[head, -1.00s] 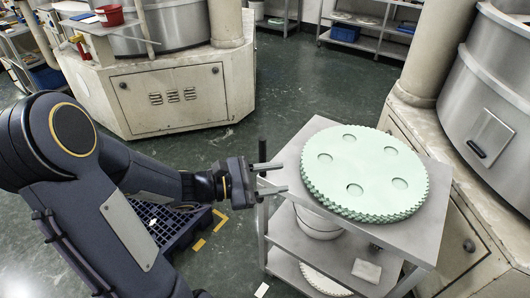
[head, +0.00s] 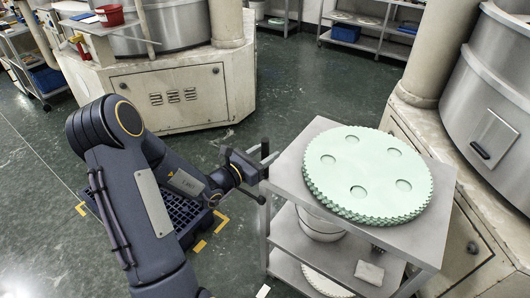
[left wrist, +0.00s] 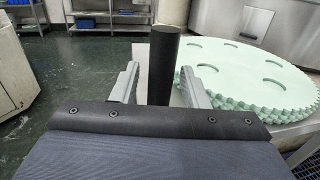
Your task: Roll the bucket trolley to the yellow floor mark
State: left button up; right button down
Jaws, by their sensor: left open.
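The metal trolley (head: 330,243) stands right of centre in the head view, with a white bucket (head: 318,224) on a lower shelf. A thick stack of pale green toothed discs (head: 365,175) covers much of its top; the discs also show in the left wrist view (left wrist: 245,62). A black upright bar (left wrist: 163,65) stands at the trolley's left edge. My left gripper (head: 262,168) is open at this bar. In the left wrist view its two grey fingers lie either side of the bar, without visible closing on it. Yellow floor marks (head: 221,220) show left of the trolley. My right gripper is not in view.
A dark blue pallet (head: 185,222) lies on the floor among the yellow marks, partly behind my left arm. Large beige machines (head: 185,90) stand behind and at the right (head: 445,190). Open green floor (head: 295,85) runs between them.

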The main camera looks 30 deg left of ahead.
pick_arm(q)
jog(key=shift+c, duration=0.3)
grip_shut()
